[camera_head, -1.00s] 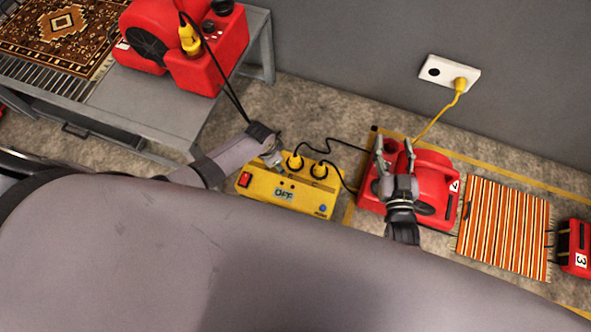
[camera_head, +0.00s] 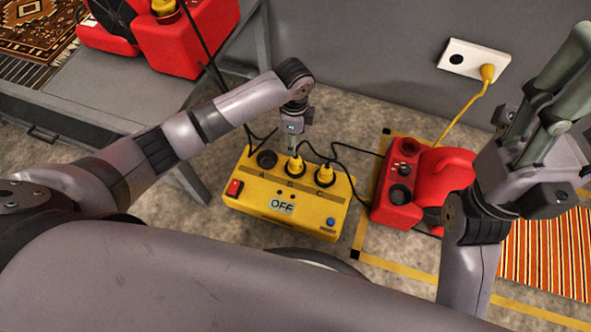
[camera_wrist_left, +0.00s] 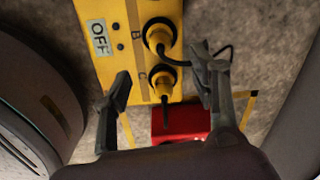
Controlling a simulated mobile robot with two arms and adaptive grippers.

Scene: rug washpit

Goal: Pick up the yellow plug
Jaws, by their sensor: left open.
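A yellow control box (camera_head: 255,205), its display reading OFF, stands on the floor with sockets A, B and C. Socket A is empty. A yellow plug (camera_head: 294,166) sits in B and another yellow plug (camera_head: 324,174) in C, both with black cords. My left gripper (camera_head: 293,143) is just above the B plug in the head view. The left wrist view shows its two fingers (camera_wrist_left: 163,65) apart, with the C plug (camera_wrist_left: 162,80) between them in the picture and the B plug (camera_wrist_left: 159,38) beyond. My right gripper (camera_head: 548,95) is raised at the right, fingers apart and empty.
A yellow plug (camera_head: 488,72) is in the wall outlet (camera_head: 474,63). A red machine (camera_head: 400,190) stands right of the box, partly behind my right arm.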

